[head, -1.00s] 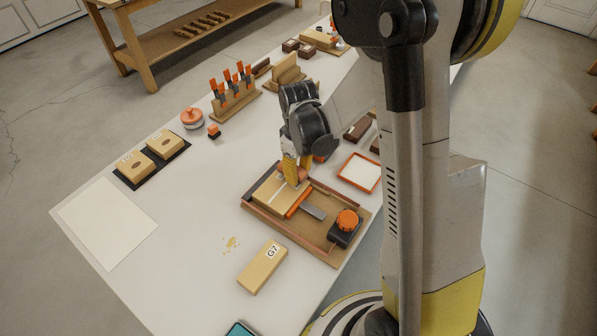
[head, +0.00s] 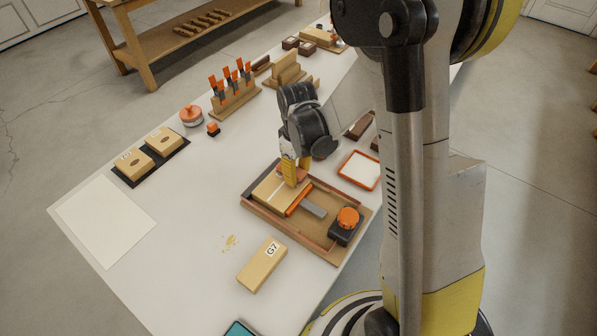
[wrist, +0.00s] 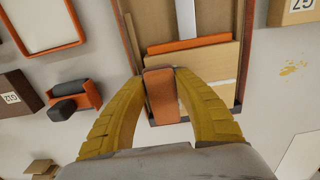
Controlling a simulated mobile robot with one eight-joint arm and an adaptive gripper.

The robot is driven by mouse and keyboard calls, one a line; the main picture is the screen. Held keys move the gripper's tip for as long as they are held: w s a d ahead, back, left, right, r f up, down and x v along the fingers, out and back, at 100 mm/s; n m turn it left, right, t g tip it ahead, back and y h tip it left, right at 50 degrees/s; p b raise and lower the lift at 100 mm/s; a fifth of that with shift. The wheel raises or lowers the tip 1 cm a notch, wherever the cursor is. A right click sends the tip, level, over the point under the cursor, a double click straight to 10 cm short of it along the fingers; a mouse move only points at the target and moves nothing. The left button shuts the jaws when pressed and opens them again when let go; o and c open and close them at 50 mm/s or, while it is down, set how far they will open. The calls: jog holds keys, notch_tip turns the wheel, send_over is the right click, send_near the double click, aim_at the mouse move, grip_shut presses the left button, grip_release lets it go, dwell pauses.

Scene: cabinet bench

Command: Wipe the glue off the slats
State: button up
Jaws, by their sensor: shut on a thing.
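My gripper (head: 290,178) is shut on a reddish-orange block-shaped wiper (wrist: 162,95), which sits between the yellow fingertips in the wrist view. Light wooden slats (head: 268,195) lie side by side in a brown wooden frame (head: 318,250); they also show in the wrist view (wrist: 212,62). The wiper is over the slats, at or just above their surface; I cannot tell whether it touches. A pale line, apparently glue, runs along the slats in the head view. My fingers and the wiper hide part of the slats.
An orange-rimmed white tray (head: 343,178) stands right of the frame. A block marked G7 (head: 262,266) and yellow crumbs (head: 230,243) lie in front.

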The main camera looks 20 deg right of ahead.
aim_at(276, 203)
jog(key=shift+s+a+b, duration=0.2)
jog(key=shift+s+a, duration=0.75)
jog(key=shift+a, duration=0.45)
jog(key=shift+s+a+b, duration=0.2)
jog(key=shift+s+a, duration=0.75)
jog(key=shift+a, duration=0.45)
jog(key=shift+s+a+b, duration=0.2)
jog(key=shift+s+a, duration=0.75)
jog(key=shift+a, duration=0.45)
jog(key=shift+w+d, duration=0.1)
jog(key=shift+w+d+f+b, duration=0.1)
jog(key=shift+w+d+b, duration=0.1)
jog(key=shift+w+d, duration=1)
jog(key=shift+w+d+r+b, duration=0.15)
jog(key=shift+w+d, duration=0.55)
jog(key=shift+d, duration=1)
jog(key=shift+w+d+f+b, duration=0.2)
jog(key=shift+w+d, duration=0.75)
jog(key=shift+d, duration=0.5)
jog(key=shift+a, duration=0.1)
jog(key=shift+s+a+b, duration=0.1)
jog(key=shift+s+a, duration=0.85)
jog(key=shift+a, duration=0.5)
jog(key=shift+s+a+b, duration=0.15)
jog(key=shift+s+a, duration=0.85)
jog(key=shift+a, duration=0.4)
jog(key=shift+s+a+b, duration=0.1)
jog(key=shift+s+a, duration=0.85)
jog(key=shift+a, duration=0.5)
